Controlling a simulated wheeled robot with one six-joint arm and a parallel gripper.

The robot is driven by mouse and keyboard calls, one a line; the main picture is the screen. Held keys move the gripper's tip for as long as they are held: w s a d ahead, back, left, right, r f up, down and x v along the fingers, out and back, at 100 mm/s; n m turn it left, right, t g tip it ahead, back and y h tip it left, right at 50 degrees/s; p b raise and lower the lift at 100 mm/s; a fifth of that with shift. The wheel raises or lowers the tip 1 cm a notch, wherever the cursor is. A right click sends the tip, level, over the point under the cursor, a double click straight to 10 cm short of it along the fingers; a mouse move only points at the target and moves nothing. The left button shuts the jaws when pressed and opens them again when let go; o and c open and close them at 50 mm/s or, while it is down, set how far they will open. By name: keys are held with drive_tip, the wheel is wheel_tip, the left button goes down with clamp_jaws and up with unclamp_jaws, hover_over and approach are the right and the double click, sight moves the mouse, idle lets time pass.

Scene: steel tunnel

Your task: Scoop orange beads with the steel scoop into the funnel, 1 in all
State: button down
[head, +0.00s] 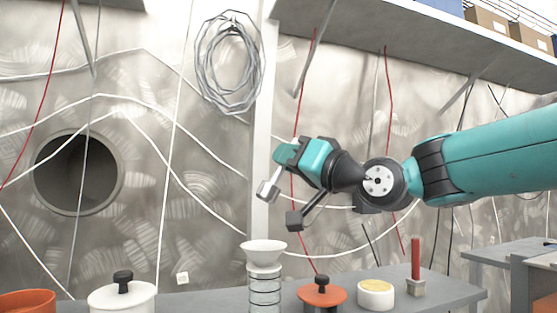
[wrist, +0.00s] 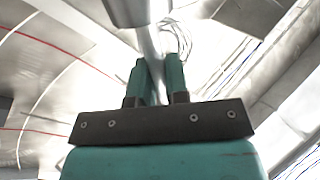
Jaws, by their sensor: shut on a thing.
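My gripper (head: 287,160) is raised in front of the wall, above and a little right of the funnel. Its two teal fingers (wrist: 156,82) are closed on the steel scoop, whose light grey end (head: 268,190) seems to hang below left of them. A grey part of the scoop (wrist: 125,11) is at the wrist view's top edge. I cannot see whether it holds beads. The white funnel (head: 263,247) sits upright on a clear ringed jar (head: 264,288). I cannot make out orange beads; the white dish (head: 375,298) holds something yellowish.
A red rod in a small block (head: 415,288) stands right. A white lidded pot (head: 122,298) and an orange vessel (head: 27,303) are at left. A shelf (head: 410,40) overhangs the upper right.

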drive_tip(key=w+d+f+m+t+h+p, duration=0.1)
drive_tip(key=d+f+m+t+h+p, duration=0.2)
drive_tip(key=m, duration=0.5)
drive_tip(key=d+f+m+t+h+p, duration=0.1)
drive_tip(key=f+m+t+h+p, duration=0.2)
drive_tip(key=m+t+p, duration=0.3)
drive_tip(key=a+r+n+g+y+b, duration=0.1)
drive_tip(key=r+n+g+y+b, duration=0.1)
drive_tip(key=n, duration=0.3)
drive_tip(key=s+a+r+n+g+y+b, duration=0.1)
drive_tip(key=a+r+n+g+y+b, duration=0.1)
drive_tip(key=n+g+b, duration=0.1)
drive_tip(key=a+r+n+g+y+b, duration=0.2)
drive_tip(key=n+g+b, duration=0.1)
drive_tip(key=n+g, duration=0.2)
drive_tip(key=shift+s+a+r+n, duration=0.1)
drive_tip(key=shift+n, duration=0.6)
drive_tip(key=shift+s+a+r+n, duration=0.1)
drive_tip(key=shift+n, duration=0.6)
drive_tip(key=a+n+p, duration=0.1)
drive_tip(key=a+r+n+g+h, duration=0.1)
drive_tip(key=s+n+g+p, duration=0.1)
drive_tip(key=n, duration=0.1)
drive_tip(key=shift+a+r+p, duration=0.15)
drive_tip(key=shift+a+p, duration=0.15)
drive_tip(key=shift+a, duration=0.1)
wheel_tip(320, 180, up, 4)
drive_tip(key=shift+w+f+p, duration=0.1)
drive_tip(key=shift+f+p, duration=0.1)
drive_tip(key=shift+p, duration=0.9)
